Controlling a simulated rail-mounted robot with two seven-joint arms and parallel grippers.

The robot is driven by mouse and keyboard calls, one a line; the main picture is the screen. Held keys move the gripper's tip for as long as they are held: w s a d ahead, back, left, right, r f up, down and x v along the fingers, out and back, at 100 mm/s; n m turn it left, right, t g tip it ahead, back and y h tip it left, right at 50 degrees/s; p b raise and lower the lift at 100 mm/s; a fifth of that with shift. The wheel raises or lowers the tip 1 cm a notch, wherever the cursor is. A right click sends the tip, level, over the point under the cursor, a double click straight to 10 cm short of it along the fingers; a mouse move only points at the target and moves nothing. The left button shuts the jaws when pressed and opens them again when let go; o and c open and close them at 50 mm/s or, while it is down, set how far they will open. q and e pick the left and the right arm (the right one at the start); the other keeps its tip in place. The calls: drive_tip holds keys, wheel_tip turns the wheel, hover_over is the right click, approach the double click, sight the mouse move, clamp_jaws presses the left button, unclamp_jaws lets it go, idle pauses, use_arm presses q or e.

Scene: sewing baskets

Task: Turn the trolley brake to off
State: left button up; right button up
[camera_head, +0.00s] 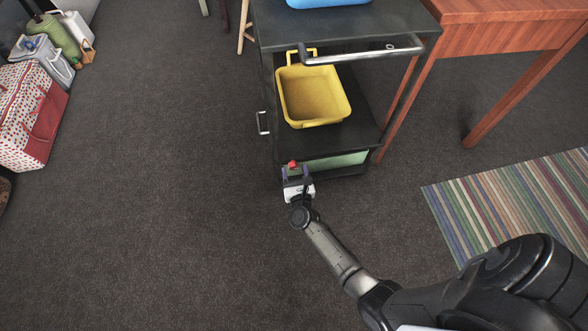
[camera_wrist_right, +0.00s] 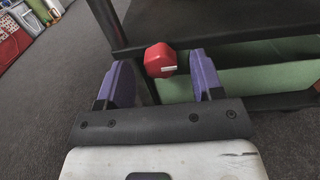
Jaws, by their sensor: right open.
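The dark trolley (camera_head: 340,38) stands at the top centre of the head view, with a metal push handle. A small red faceted knob (camera_head: 292,163) sits low at its near left corner post. I take this knob for the brake; which setting it is at I cannot tell. In the right wrist view the red knob (camera_wrist_right: 160,60) has a small pale mark on its face. My right gripper (camera_head: 297,172) is open at the knob. In the wrist view the purple fingers (camera_wrist_right: 162,76) stand left and right of the knob, with gaps on both sides. My left gripper is not in view.
A yellow basket (camera_head: 312,98) stands on the trolley's middle shelf and a green bin (camera_head: 340,160) at the bottom. A wooden table (camera_head: 500,36) is right of the trolley, a striped rug (camera_head: 510,205) nearer. Bags (camera_head: 30,115) lie far left. The carpet between is clear.

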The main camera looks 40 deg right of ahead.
drive_tip(key=shift+x, duration=0.85)
drive_tip(key=c, duration=0.9)
